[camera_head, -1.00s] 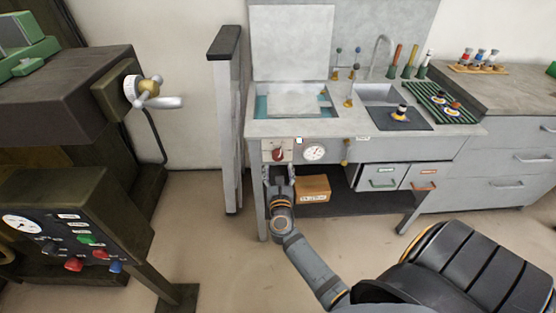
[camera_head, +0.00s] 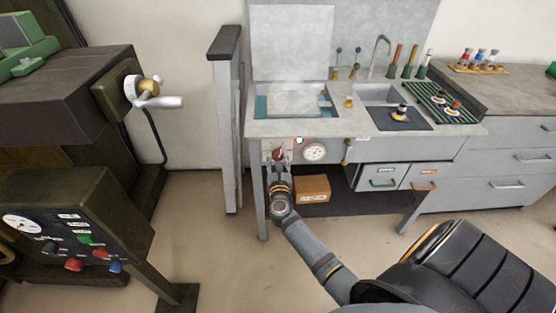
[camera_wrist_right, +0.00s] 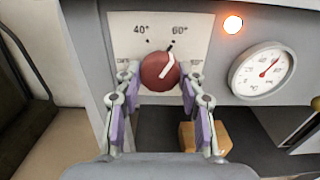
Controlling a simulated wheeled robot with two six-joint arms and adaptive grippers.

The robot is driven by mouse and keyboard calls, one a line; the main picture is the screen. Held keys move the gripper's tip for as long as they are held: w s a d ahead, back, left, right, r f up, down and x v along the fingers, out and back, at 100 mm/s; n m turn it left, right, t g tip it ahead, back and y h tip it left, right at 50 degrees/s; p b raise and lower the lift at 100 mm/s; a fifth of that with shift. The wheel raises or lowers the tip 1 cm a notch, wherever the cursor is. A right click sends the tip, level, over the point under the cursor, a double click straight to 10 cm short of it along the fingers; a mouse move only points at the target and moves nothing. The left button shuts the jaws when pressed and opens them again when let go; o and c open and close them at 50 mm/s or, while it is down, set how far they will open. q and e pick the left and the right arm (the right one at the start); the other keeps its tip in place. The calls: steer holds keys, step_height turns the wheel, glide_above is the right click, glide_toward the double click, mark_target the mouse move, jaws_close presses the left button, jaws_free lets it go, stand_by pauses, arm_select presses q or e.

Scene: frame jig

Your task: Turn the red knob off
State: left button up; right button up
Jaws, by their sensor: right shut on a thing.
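The red knob (camera_wrist_right: 158,72) sits on a pale dial plate (camera_wrist_right: 190,28) on the front of the sink bench. Its white pointer line aims up, near the 60° mark. The labels at the plate's left and right edges are partly hidden by my fingers. My right gripper (camera_wrist_right: 160,82) has one finger on each side of the knob and is shut on it. In the head view, the knob (camera_head: 278,155) shows just above my right gripper (camera_head: 277,163). My left gripper is not in view.
An orange lamp (camera_wrist_right: 232,24) glows beside a round gauge (camera_wrist_right: 262,70), right of the knob. A cardboard box (camera_head: 312,189) sits on the shelf below. A dark control panel (camera_head: 75,225) with coloured knobs stands at the left. Floor between is clear.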

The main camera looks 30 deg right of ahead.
steer(key=shift+c, duration=0.3)
steer(key=shift+n, duration=0.3)
steer(key=n+p, duration=0.2)
steer(key=shift+r+n, duration=0.1)
steer(key=shift+n, duration=0.3)
steer(key=shift+n+p, duration=0.35)
steer(key=shift+n, duration=0.05)
steer(key=n+p, duration=0.2)
steer(key=n, duration=0.2)
steer(key=shift+n, duration=0.3)
steer(key=n+p, duration=0.3)
steer(key=n, duration=0.2)
steer(key=n+p, duration=0.3)
steer(key=n, duration=0.2)
steer(key=shift+n, duration=0.4)
arm_select(q)
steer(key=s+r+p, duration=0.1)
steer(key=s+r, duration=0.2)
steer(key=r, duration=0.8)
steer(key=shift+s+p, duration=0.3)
steer(key=shift+p, duration=0.1)
arm_select(e)
steer(key=shift+s+n, duration=0.1)
steer(key=shift+n, duration=2.1)
